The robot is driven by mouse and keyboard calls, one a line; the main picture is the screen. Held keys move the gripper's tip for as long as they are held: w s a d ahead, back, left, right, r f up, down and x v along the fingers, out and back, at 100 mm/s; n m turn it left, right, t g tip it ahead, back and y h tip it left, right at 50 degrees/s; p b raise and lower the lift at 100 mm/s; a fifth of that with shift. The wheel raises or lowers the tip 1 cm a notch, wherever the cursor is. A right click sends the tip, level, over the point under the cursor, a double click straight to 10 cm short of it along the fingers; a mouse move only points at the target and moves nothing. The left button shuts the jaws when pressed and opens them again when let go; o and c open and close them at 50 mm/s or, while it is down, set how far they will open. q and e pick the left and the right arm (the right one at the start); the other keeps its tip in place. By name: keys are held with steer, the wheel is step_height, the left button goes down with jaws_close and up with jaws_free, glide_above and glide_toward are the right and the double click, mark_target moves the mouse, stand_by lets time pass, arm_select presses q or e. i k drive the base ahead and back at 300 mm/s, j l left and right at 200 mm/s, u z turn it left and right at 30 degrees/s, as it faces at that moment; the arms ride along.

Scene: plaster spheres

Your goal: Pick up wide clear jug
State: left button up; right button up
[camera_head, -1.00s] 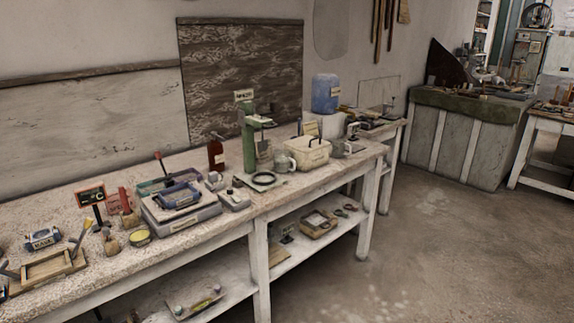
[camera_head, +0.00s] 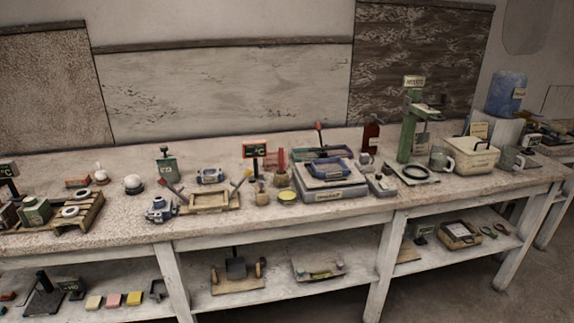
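A clear-looking jug (camera_head: 441,158) stands upright on the workbench, between the green stand (camera_head: 408,125) and the cream box (camera_head: 471,157). A second greyish, jug-like vessel (camera_head: 511,158) stands just right of the cream box. Both are small in view, and I cannot tell which one is the wide clear jug. Neither of my grippers shows in the head view.
The long workbench (camera_head: 130,217) carries many tools. A black ring (camera_head: 416,172) lies on a plate before the green stand. A blue water container (camera_head: 506,93) stands at the back right. A lower shelf (camera_head: 285,279) holds trays and blocks. Some floor shows at lower right.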

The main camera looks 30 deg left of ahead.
mark_target(439, 157)
steer(key=i+l+u, duration=0.15)
steer(key=u, duration=0.25)
steer(key=i+l+u, duration=0.15)
steer(key=u, duration=0.3)
steer(key=i+l+u, duration=0.1)
steer(key=l, duration=0.25)
steer(key=i+l+u, duration=0.1)
steer(key=l, duration=0.2)
steer(key=i+l+u, duration=0.1)
steer(key=l, duration=0.3)
steer(key=i+l+u, duration=0.1)
steer(key=l, duration=0.25)
steer(key=i+l, duration=0.1)
steer(key=l, duration=0.25)
steer(key=i+l, duration=0.1)
steer(key=l, duration=0.25)
steer(key=i+l, duration=0.1)
steer(key=l, duration=0.25)
steer(key=i+l, duration=0.15)
steer(key=l, duration=0.25)
steer(key=i+l, duration=0.1)
steer(key=l, duration=0.25)
steer(key=u, duration=0.05)
